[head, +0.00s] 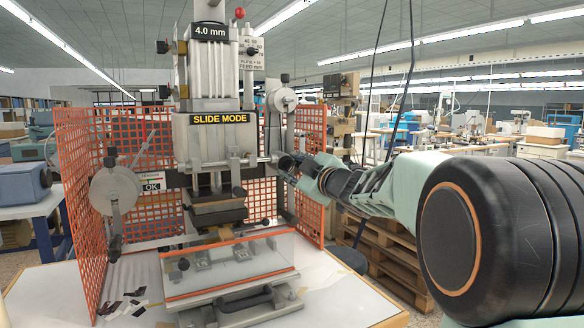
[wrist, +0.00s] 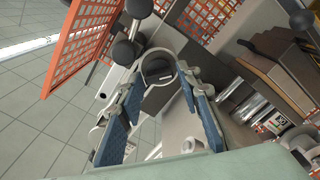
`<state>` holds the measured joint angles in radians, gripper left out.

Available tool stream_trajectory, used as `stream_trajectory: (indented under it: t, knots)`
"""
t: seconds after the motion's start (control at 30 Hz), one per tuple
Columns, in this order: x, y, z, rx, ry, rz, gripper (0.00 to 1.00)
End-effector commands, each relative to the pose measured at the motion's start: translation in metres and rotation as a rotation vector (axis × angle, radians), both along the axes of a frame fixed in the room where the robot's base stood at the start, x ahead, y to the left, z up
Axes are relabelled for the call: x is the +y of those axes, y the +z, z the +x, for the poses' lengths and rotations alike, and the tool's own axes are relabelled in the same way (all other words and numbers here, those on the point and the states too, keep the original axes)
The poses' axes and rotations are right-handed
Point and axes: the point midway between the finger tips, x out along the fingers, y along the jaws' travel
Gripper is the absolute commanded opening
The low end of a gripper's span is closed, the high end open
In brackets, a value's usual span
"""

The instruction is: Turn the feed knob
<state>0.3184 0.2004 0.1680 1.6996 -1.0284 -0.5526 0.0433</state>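The stamping machine (head: 208,140) stands in the middle of the head view, with a "SLIDE MODE" label on its front. My gripper (head: 286,168) is at the machine's right side, near the end of a horizontal shaft. In the wrist view my gripper (wrist: 163,88) has its two blue-padded fingers spread apart. A dark round knob-like part with a grey rim and a small white mark, likely the feed knob (wrist: 158,72), lies beyond and between the fingertips. I cannot tell whether the fingers touch it. In the head view my gripper hides this spot.
Orange mesh guards (head: 80,180) flank the machine. A grey disc (head: 284,99) with a handle sits above my gripper. Black ball-ended handles (wrist: 125,50) show close by in the wrist view. A clear orange-edged shield (head: 225,262) stands on the white table (head: 345,292).

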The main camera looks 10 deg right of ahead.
Motion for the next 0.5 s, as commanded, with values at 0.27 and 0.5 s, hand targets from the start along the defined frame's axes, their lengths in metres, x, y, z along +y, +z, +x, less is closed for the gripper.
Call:
stream_trajectory:
  t: [0.27, 0.5]
  knots:
    - [-0.002, 0.000, -0.008, 0.000, 0.000, 0.000, 0.32]
    - [-0.016, 0.001, -0.047, -0.002, -0.003, 0.000, 0.32]
